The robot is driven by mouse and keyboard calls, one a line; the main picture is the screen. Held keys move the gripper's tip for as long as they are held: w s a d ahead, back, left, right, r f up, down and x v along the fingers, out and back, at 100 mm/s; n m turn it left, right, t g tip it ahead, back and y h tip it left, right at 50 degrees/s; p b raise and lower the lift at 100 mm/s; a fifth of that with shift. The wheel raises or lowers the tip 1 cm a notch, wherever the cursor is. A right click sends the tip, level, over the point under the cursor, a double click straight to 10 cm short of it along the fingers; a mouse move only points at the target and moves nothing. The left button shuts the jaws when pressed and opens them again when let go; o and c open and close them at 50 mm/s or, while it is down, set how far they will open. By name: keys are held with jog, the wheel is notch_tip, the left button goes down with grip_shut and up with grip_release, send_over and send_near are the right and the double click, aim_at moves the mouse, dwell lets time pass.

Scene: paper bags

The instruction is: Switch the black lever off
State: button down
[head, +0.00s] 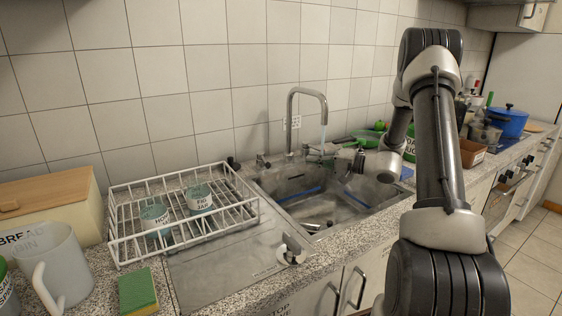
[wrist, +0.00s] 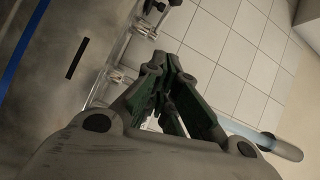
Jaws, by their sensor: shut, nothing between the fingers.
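A grey curved tap (head: 307,94) stands behind the sink, and a thin stream of water (head: 323,138) falls from its spout. A small dark lever-like fitting (head: 262,159) sits at the sink's back edge, left of the tap. I cannot tell for sure that it is the black lever. My gripper (head: 312,150) is over the back of the sink, close to the water stream and right of that fitting, apart from it. In the wrist view its green and dark fingers (wrist: 168,82) are shut and empty. The tap's spout (wrist: 280,147) shows at lower right there.
A white dish rack (head: 128,222) with two labelled cups stands left of the sink (head: 345,215). A white-based fitting (head: 292,250) is at the front edge. A sponge (head: 138,291), mug (head: 62,265) and bread bin (head: 50,205) are at left. A blue pot (head: 508,122) stands far right.

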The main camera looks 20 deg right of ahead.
send_near(264, 159)
jog(key=shift+w+d+x, duration=0.1)
jog(key=shift+x, duration=0.8)
jog(key=shift+w+d+x, duration=0.1)
jog(key=shift+w+x, duration=0.05)
jog(key=shift+x, duration=0.75)
jog(key=shift+a+r, duration=0.1)
